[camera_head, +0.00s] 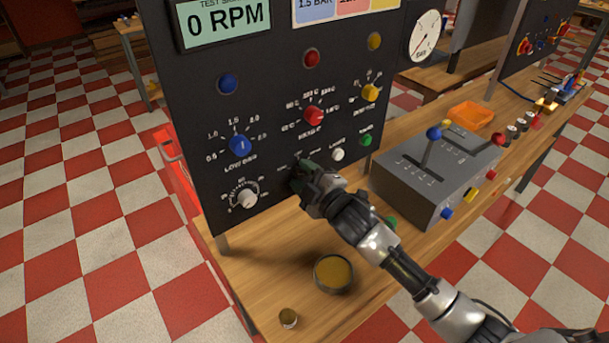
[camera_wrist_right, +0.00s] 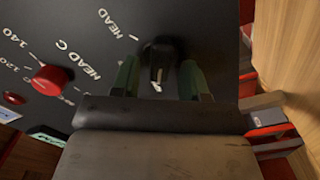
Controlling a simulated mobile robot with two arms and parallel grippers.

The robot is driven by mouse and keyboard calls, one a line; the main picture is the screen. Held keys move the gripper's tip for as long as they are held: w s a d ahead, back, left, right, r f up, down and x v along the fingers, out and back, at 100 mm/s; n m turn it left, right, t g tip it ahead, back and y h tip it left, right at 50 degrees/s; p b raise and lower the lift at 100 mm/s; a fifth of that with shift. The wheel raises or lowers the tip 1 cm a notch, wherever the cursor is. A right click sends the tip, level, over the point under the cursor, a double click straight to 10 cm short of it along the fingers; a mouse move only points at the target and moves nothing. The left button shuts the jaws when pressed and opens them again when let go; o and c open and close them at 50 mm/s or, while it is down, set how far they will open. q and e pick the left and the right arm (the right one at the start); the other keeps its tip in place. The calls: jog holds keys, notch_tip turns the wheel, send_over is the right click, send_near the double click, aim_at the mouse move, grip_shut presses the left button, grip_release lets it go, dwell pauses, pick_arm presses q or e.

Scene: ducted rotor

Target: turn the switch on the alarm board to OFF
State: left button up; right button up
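The black board (camera_head: 197,118) stands upright on a wooden workbench and carries several knobs, lamps and a "0 RPM" display. My right gripper (camera_head: 300,180) is at the board's lower middle, hiding what is behind it in the head view. In the right wrist view, my right gripper (camera_wrist_right: 161,82) has its two green fingers apart, one on each side of a black knob (camera_wrist_right: 160,58) with a white mark. A small gap shows between the left finger and the knob. "HEAD" lettering is near it; no OFF label is readable. My left gripper is not in view.
Blue (camera_head: 240,146), red (camera_head: 314,115) and white (camera_head: 247,197) knobs surround the gripper on the board. A grey lever box (camera_head: 425,180) stands to the right. An orange tray (camera_head: 470,114) is farther back.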

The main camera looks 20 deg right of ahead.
grip_shut()
jog(key=shift+r+m+p, duration=0.15)
jog(key=shift+m+p, duration=0.65)
jog(key=shift+m, duration=0.2)
jog(key=m+p, duration=0.2)
jog(key=m, duration=0.1)
jog(key=shift+d+r+m, duration=0.15)
jog(key=shift+m, duration=0.15)
jog(key=m+p, duration=0.1)
jog(key=m, duration=0.2)
jog(key=shift+w+d, duration=0.1)
jog(key=shift+d, duration=0.05)
jog(key=shift+d+m+p, duration=0.1)
jog(key=shift+m+p, duration=0.5)
jog(key=shift+m, duration=1)
